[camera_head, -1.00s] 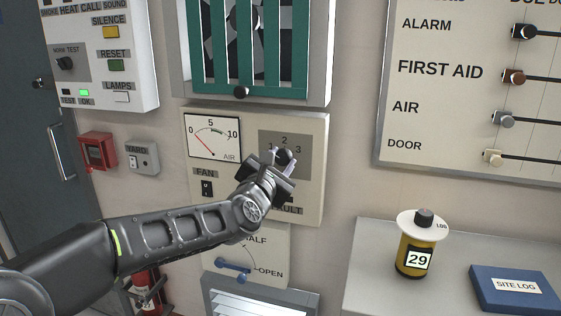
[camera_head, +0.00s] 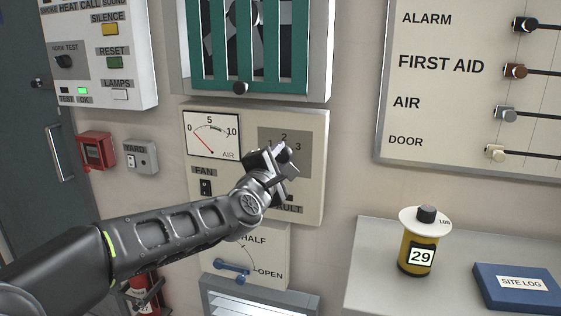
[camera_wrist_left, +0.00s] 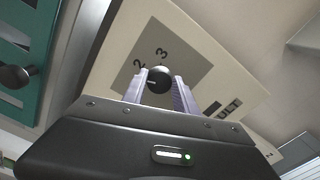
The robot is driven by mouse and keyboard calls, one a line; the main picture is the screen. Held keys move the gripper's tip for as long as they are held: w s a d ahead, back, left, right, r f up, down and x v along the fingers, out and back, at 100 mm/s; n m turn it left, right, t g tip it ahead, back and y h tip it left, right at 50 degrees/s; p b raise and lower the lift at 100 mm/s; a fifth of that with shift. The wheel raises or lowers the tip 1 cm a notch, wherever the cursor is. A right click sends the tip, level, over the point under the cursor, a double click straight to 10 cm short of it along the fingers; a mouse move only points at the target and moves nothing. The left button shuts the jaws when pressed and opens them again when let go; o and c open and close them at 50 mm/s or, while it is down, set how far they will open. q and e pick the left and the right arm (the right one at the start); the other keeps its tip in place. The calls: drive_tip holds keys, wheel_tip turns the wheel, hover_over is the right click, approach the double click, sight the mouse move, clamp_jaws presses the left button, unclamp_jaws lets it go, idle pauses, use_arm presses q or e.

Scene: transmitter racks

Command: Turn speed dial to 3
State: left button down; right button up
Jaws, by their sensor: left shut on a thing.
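The speed dial is a round black knob (camera_wrist_left: 158,80) on a grey plate (camera_head: 316,150) marked 1, 2 and 3, on the beige fan panel (camera_head: 316,205). My left gripper (camera_head: 284,154) is at the plate and covers the knob in the head view. In the left wrist view, its pale fingers (camera_wrist_left: 159,88) stand on both sides of the knob, shut on it. The 2 and 3 show just beyond the knob there. I cannot tell surely which number its mark points to. My right gripper is not in view.
An AIR gauge (camera_head: 212,135) and a FAN switch (camera_head: 206,187) sit left of the dial. A green grille (camera_head: 271,60) is above, a blue lever (camera_head: 232,267) below. A shelf (camera_head: 365,260) at right holds a yellow canister (camera_head: 415,260) and a blue SITE LOG book (camera_head: 520,290).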

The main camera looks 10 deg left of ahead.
use_arm(q)
drive_tip(key=m, duration=0.3)
drive_tip(key=shift+m, duration=0.4)
drive_tip(key=m, duration=0.4)
drive_tip(key=shift+f+p, duration=0.1)
drive_tip(key=shift+p, duration=0.3)
drive_tip(key=m+p, duration=0.1)
drive_tip(key=m, duration=0.4)
drive_tip(key=shift+f, duration=0.1)
drive_tip(key=m+p, duration=0.1)
drive_tip(key=m, duration=0.2)
drive_tip(key=shift+a+f+m, duration=0.1)
drive_tip(key=shift+m, duration=0.3)
drive_tip(key=c, duration=1)
unclamp_jaws()
drive_tip(key=shift+o, duration=0.2)
